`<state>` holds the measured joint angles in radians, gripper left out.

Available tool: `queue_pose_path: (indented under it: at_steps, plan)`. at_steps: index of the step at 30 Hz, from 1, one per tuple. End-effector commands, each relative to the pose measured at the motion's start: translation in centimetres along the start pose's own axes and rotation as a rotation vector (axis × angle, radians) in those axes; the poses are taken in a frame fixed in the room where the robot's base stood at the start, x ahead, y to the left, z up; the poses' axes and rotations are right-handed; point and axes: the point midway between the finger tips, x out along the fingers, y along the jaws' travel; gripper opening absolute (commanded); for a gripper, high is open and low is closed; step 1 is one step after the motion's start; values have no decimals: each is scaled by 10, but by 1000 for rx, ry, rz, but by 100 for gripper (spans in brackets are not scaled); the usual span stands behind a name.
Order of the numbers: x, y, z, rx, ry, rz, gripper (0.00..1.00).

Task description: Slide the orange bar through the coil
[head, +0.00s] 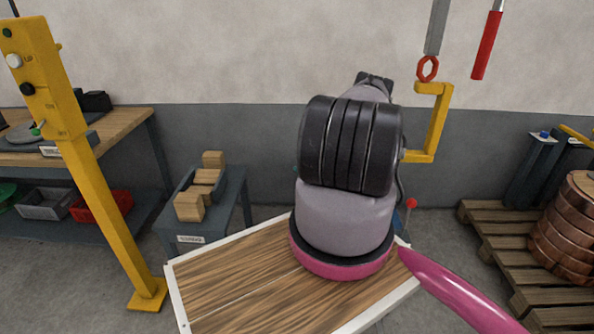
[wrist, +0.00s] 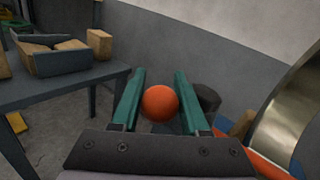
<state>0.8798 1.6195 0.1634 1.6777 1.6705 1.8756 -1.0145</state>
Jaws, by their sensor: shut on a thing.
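My gripper (wrist: 160,108) shows in the wrist view with two teal fingers. In the head view my own arm hides the gripper and the bar. A stack of copper coils (head: 568,232) stands on a wooden pallet at the right of the head view, apart from my arm. A shiny curved metal surface (wrist: 285,115) is at the right of the wrist view; I cannot tell if it is the coil.
A wood-topped surface with white edges (head: 250,283) lies below my arm. A small table (head: 185,238) with wooden blocks stands at left, beside a yellow post (head: 95,190). The pallet (head: 490,225) stands on the right floor.

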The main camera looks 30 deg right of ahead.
Motion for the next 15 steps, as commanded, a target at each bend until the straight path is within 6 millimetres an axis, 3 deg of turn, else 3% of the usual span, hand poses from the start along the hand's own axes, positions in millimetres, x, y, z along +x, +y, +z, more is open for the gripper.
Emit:
queue_pose_path:
  at_steps: [8, 9, 10, 11, 15]
  plan:
    - [-4, -6, -2, -2, 6, -10, 0]
    - [-4, -6, -2, -3, 6, -11, 52]
    - [-4, -6, -2, -3, 6, -12, 63]
    - [-4, -6, -2, -3, 6, -12, 73]
    - [-3, -5, -2, -2, 4, -9, 73]
